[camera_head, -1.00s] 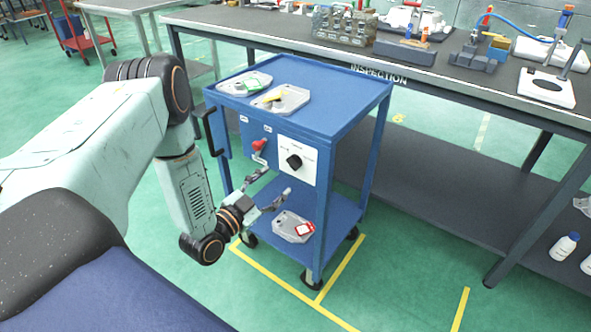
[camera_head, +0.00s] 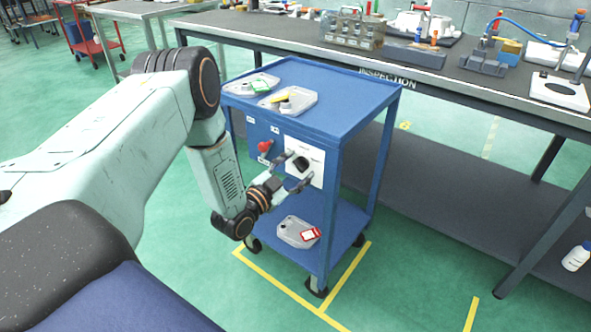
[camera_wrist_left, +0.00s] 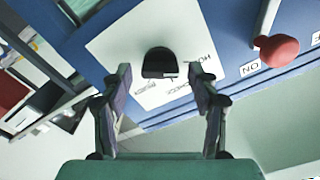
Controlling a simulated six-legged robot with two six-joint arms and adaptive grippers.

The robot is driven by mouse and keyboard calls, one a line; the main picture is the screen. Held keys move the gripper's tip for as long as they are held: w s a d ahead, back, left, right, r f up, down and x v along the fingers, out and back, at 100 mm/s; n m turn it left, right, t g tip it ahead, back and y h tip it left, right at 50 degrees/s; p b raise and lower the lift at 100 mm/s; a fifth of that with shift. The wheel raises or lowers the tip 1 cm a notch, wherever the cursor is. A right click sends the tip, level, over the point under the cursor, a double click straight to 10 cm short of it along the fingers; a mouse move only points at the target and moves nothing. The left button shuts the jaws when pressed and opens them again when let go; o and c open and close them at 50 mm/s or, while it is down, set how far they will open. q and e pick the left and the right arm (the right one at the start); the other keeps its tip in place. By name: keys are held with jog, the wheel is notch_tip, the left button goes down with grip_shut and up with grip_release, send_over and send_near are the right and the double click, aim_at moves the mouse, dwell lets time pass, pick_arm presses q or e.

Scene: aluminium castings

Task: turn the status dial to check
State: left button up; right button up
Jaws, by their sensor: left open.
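The status dial is a black knob (camera_head: 301,163) on a white plate (camera_head: 318,156) on the front of the blue cart. In the left wrist view the knob (camera_wrist_left: 158,62) sits on the white plate (camera_wrist_left: 110,45), ahead of and between the fingers. The lettering on the plate is too blurred to read surely. My left gripper (camera_head: 293,170) is open and empty, its fingers just in front of the plate; it also shows in the left wrist view (camera_wrist_left: 160,88). I cannot tell whether a finger touches the knob. My right gripper is not in view.
A red-knobbed lever (camera_head: 264,146) sits left of the dial on the blue cart (camera_head: 330,118). Castings (camera_head: 290,103) lie on the cart's top, another (camera_head: 292,232) on its lower shelf. The inspection bench (camera_head: 450,82) stands behind.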

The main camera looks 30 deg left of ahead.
pick_arm(q)
jog(key=shift+c, duration=0.5)
jog(key=c, duration=1.1)
jog(key=shift+o, duration=0.2)
jog(key=shift+r+m+p, duration=0.1)
jog(key=shift+m+p, duration=1)
jog(key=shift+m, duration=0.1)
jog(key=m+p, duration=0.2)
jog(key=m, duration=0.1)
jog(key=shift+d+m+p, duration=0.1)
jog(key=shift+m+p, duration=0.2)
jog(key=m+p, duration=0.2)
jog(key=m, duration=0.2)
jog(key=shift+f+m+p, duration=0.25)
jog(key=shift+m+p, duration=0.35)
jog(key=shift+m, duration=0.2)
